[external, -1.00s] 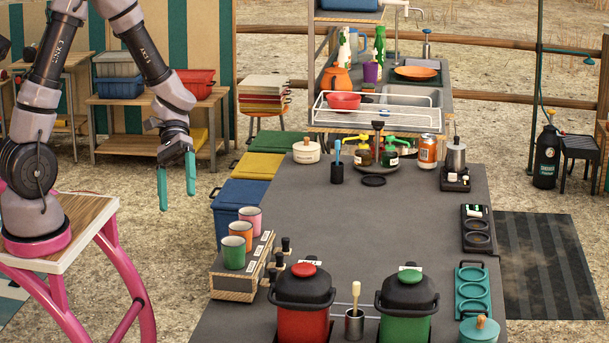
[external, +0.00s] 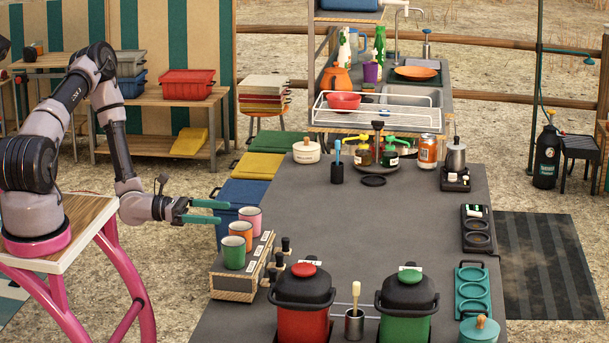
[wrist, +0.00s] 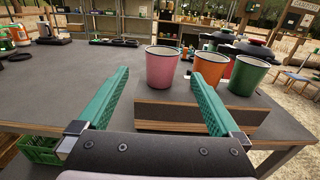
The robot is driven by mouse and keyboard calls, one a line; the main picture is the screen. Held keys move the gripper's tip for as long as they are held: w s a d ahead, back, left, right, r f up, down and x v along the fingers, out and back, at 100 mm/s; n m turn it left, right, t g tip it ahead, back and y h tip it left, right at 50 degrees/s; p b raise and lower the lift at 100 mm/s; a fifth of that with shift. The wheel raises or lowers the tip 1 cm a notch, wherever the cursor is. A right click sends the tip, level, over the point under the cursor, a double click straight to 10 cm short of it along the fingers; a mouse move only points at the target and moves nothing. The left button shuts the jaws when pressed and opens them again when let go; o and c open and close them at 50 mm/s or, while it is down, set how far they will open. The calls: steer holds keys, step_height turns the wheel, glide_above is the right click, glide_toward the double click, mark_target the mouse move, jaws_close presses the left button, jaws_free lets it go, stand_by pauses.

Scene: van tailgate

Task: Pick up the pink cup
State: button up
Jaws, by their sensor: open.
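The pink cup (external: 251,219) stands upright at the far end of a row of three cups on a low wooden-sided box at the table's left edge. In the wrist view the pink cup (wrist: 162,67) is ahead, between the lines of my two teal fingers and beyond their tips. My gripper (external: 217,211) is open and empty, level, just left of the cups in the external view. It also shows in the wrist view (wrist: 164,78). Its fingers do not visibly touch the cup.
The orange cup (external: 241,234) and the green cup (external: 233,252) stand close beside the pink one; in the wrist view the orange cup (wrist: 209,70) is just right of it. The box (external: 231,286) carries them. A blue bin (external: 237,222) stands behind. The table's middle is clear.

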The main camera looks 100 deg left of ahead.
steer(key=w, duration=0.9)
steer(key=shift+w+f, duration=0.15)
steer(key=shift+w, duration=0.05)
steer(key=shift+d, duration=0.1)
steer(key=c, duration=1.5)
